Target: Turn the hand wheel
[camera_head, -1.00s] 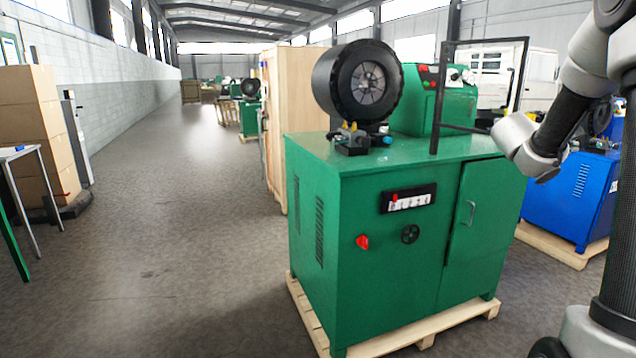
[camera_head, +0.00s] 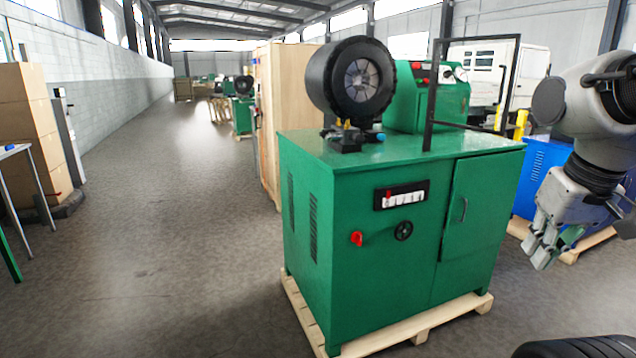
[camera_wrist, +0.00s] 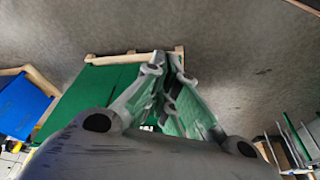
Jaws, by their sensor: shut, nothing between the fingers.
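The hand wheel (camera_head: 403,230) is a small black round wheel on the front of the green crimper cabinet (camera_head: 350,270), below a black switch panel and right of a red knob. My gripper (camera_head: 538,255) is at the right of the head view, right of the cabinet and apart from the wheel. Its fingers point downward, and they are shut with nothing between them. In the wrist view my gripper (camera_wrist: 165,80) fills the middle, with green cabinet surface (camera_wrist: 90,100) behind it. I cannot make out the hand wheel in the wrist view.
The red knob (camera_head: 357,239) and the switch panel (camera_head: 400,195) are close to the wheel. The cabinet stands on a wooden pallet (camera_head: 440,318). A blue machine (camera_head: 535,165) stands behind my arm. The floor left of the cabinet is clear.

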